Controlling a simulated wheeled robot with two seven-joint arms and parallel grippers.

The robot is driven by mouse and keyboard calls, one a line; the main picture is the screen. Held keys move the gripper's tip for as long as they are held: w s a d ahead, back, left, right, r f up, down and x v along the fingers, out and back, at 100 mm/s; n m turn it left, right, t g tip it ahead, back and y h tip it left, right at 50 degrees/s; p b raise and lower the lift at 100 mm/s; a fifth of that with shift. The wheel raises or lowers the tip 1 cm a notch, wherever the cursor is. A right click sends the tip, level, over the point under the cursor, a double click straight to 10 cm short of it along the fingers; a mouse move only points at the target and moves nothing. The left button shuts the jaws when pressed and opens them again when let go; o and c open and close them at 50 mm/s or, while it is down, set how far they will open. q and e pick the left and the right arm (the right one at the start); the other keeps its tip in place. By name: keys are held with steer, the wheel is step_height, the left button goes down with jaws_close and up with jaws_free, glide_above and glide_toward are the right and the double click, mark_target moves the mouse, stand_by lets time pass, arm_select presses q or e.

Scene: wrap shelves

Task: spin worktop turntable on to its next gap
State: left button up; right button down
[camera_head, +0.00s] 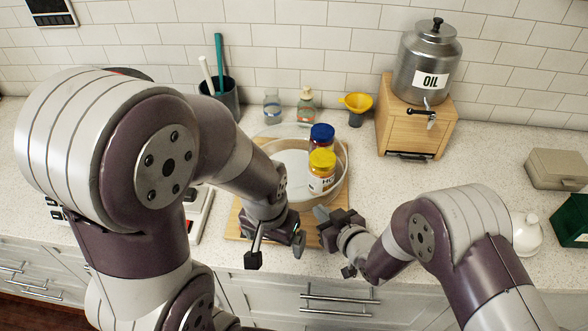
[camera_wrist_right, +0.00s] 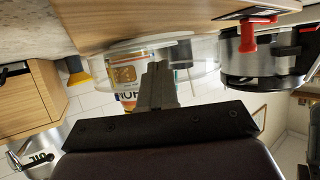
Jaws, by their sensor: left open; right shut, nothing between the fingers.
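The turntable (camera_head: 343,168) is a round tray with a clear raised rim and white floor, on a wooden board (camera_head: 236,222) on the worktop. A jar with a blue lid (camera_head: 321,132) and a jar with a yellow lid (camera_head: 322,160) stand in its right part; its left part looks bare. My left gripper (camera_head: 275,250) is open and empty at the board's front edge, its arm covering part of the tray's left side. My right gripper (camera_head: 325,226) is shut and empty just in front of the tray. In the right wrist view its closed fingers (camera_wrist_right: 157,85) overlap the turntable's clear rim (camera_wrist_right: 205,55); contact cannot be told.
A steel oil dispenser (camera_head: 425,65) stands on a wooden box (camera_head: 412,128) at the back right. A yellow funnel (camera_head: 356,103), small bottles (camera_head: 306,105) and a dark utensil pot (camera_head: 228,99) line the back. A pot with a red handle (camera_wrist_right: 265,50) shows in the right wrist view.

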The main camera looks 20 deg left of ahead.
mark_target(327, 197)
steer(key=shift+w+a, duration=0.4)
steer(key=shift+d, duration=0.1)
steer(key=shift+w+d, duration=0.65)
steer(key=shift+d, duration=0.15)
steer(key=shift+w, duration=0.1)
steer(key=shift+w+d+b, duration=0.3)
steer(key=shift+w+d, duration=0.1)
steer(key=shift+w, duration=0.45)
steer(key=shift+s+d+p, duration=0.25)
steer(key=shift+s+d, duration=0.25)
steer(key=shift+d, duration=0.3)
steer(key=shift+s+d+p, duration=0.2)
steer(key=shift+s+d, duration=0.25)
steer(key=shift+d, duration=0.3)
